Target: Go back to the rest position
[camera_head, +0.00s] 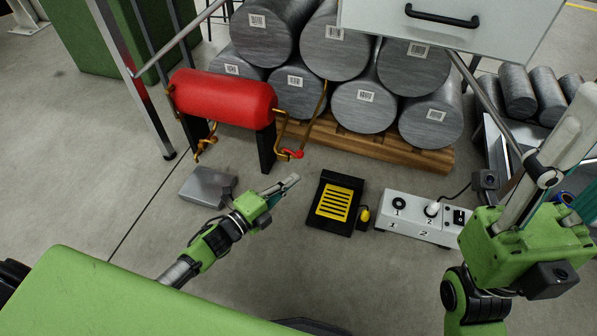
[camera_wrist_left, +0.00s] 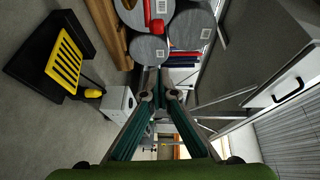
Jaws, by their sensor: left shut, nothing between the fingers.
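My left gripper (camera_head: 291,182) reaches in from the lower left in the head view, green with slim fingers pointing to the upper right. It is shut and empty, in the air above the floor. In the left wrist view its two teal and grey fingers (camera_wrist_left: 159,92) meet at the tips with nothing between them. My right gripper (camera_head: 530,195) is at the right edge of the head view, its green body low and pale fingers pointing up. I cannot tell whether its fingers are open or shut.
A black and yellow pedal (camera_head: 334,203), a white switch box (camera_head: 415,218) and a grey metal box (camera_head: 207,187) are on the floor. A red tank (camera_head: 222,98) stands before stacked grey cylinders (camera_head: 364,105) on a wooden pallet (camera_head: 400,150). A white drawer unit (camera_head: 470,25) overhangs the top right.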

